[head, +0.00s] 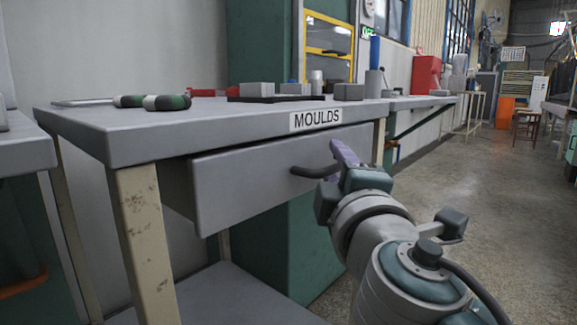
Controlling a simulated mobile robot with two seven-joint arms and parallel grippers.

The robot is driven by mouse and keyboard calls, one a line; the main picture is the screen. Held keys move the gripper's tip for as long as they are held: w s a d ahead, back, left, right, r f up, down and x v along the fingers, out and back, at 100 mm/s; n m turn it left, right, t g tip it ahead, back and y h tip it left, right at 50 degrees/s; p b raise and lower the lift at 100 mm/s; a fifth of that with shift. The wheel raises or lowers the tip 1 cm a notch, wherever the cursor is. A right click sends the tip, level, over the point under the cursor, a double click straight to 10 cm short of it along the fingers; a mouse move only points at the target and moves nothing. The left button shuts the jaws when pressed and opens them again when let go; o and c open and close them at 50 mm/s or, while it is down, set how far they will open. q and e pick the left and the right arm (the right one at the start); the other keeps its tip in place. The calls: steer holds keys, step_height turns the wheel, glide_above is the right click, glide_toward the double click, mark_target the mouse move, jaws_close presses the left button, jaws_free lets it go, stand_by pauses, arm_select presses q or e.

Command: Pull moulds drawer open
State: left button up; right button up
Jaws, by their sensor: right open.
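The moulds drawer (265,177) is a grey box front under a grey workbench top (130,130). A white "MOULDS" label (315,119) is on the bench edge above it. A dark curved handle (311,172) is on the drawer front. My right gripper (343,158), open with a purple finger showing, is at the handle's right end and hides that end. I cannot tell whether the handle is between the fingers. My left gripper is not in view.
A rusty cream leg (146,240) stands left of the drawer. The concrete floor (480,200) on the right is clear.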

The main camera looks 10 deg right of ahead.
jaws_close()
stand_by(1.3)
